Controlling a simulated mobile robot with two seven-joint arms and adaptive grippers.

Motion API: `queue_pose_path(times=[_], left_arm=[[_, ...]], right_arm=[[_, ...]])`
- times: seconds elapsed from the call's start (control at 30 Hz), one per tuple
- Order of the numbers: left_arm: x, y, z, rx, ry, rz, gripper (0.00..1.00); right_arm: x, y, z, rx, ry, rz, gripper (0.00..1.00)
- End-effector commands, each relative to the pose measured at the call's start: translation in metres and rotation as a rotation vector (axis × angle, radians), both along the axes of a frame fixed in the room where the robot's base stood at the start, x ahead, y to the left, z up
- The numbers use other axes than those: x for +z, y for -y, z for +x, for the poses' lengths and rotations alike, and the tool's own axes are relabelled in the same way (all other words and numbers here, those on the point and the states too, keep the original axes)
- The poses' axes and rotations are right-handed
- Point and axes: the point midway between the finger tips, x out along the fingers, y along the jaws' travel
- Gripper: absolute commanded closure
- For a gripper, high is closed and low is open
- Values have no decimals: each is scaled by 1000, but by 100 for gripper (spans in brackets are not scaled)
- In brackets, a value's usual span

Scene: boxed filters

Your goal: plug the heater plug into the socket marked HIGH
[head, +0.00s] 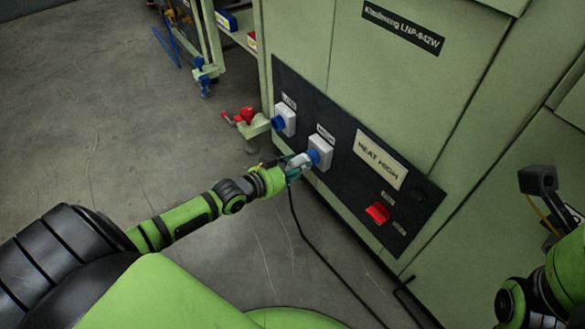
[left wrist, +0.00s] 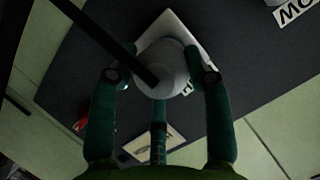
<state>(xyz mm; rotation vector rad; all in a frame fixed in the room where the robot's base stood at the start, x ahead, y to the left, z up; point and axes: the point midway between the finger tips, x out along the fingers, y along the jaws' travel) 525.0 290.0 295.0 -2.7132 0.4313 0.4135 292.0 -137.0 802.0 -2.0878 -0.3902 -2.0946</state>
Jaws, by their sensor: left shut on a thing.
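My left gripper (head: 294,167) is shut on the heater plug (head: 300,160), a pale grey body with a black cable hanging down to the floor. In the left wrist view the green fingers (left wrist: 158,88) close around the round plug (left wrist: 168,68), with its cable (left wrist: 112,46) towards the camera. The plug is at the blue front of the right-hand socket (head: 320,152), in line with it; I cannot tell how deep it sits. The other socket (head: 284,120), also white with blue, is to the left and empty. The small labels above both are unreadable.
The sockets are on a dark panel (head: 345,130) of a green cabinet (head: 400,80). A sign (head: 381,159) reads HEAT HIGH. A red switch (head: 377,213) is lower right. A red-handled valve (head: 246,115) sticks out left of the panel.

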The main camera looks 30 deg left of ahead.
Motion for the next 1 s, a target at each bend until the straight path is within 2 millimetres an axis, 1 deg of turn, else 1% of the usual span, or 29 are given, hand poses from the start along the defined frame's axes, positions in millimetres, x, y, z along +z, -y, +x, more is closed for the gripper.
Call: queue_pose_path(times=[0.33,0.37,0.4,0.43,0.8,0.93,1.0], left_arm=[[1,3,8,0,2,0,86],[1,3,8,0,2,0,46],[1,3,8,0,2,0,30],[1,3,8,0,2,0,23],[0,3,6,1,-1,-1,23],[3,0,-3,1,-1,-1,23],[5,-2,-12,0,-3,-1,23]], right_arm=[[-1,0,0,0,0,0,60],[-1,0,0,0,0,0,60],[-1,0,0,0,0,0,60],[-1,0,0,0,0,0,60],[-1,0,0,0,0,0,60],[-1,0,0,0,0,0,60],[-1,0,0,0,0,0,60]])
